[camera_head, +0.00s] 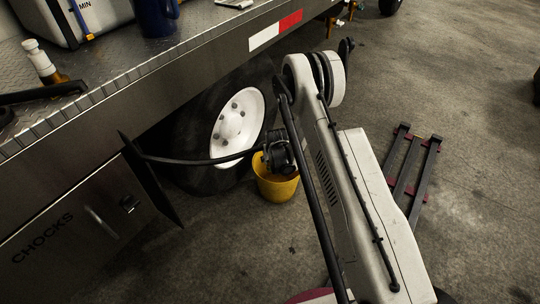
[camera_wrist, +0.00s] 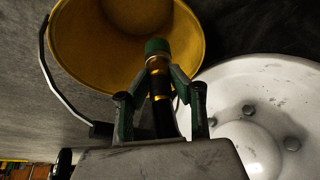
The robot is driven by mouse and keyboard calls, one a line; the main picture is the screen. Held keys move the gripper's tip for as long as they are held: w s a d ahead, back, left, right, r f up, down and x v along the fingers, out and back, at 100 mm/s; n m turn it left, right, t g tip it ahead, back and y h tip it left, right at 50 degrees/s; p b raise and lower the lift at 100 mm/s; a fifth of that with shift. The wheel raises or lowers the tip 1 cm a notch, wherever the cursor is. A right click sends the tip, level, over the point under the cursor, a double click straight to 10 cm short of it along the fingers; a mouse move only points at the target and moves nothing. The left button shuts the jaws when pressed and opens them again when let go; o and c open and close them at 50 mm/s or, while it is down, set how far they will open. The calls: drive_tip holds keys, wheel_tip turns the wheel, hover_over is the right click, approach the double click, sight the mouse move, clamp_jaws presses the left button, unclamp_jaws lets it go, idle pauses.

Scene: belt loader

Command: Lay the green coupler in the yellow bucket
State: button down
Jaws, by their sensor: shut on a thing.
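The yellow bucket (camera_head: 277,188) stands on the floor beside the loader's wheel. In the wrist view its open mouth (camera_wrist: 85,45) fills the upper left, and its inside looks empty where it shows. My gripper (camera_wrist: 160,76) is shut on the green coupler (camera_wrist: 157,47), a slim piece with a green end, brass-coloured bands and a dark body. The coupler's green end points toward the bucket and overlaps its opening in the wrist view. I cannot tell its exact height over the rim. In the head view my gripper (camera_head: 279,155) is at the bucket's top, and the coupler is hidden.
The wheel with its white hub (camera_head: 238,125) is close beside the bucket; the hub (camera_wrist: 265,110) also shows in the wrist view. The bucket's dark handle (camera_wrist: 48,75) hangs at its left there. An open door (camera_head: 150,180) juts from the loader. A dark rack (camera_head: 410,175) lies right.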

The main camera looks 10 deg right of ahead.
drive_tip(key=shift+f, duration=2.8)
drive_tip(key=c, duration=1.5)
unclamp_jaws()
drive_tip(key=shift+r, duration=0.1)
drive_tip(key=v, duration=1.2)
drive_tip(key=shift+s, duration=0.1)
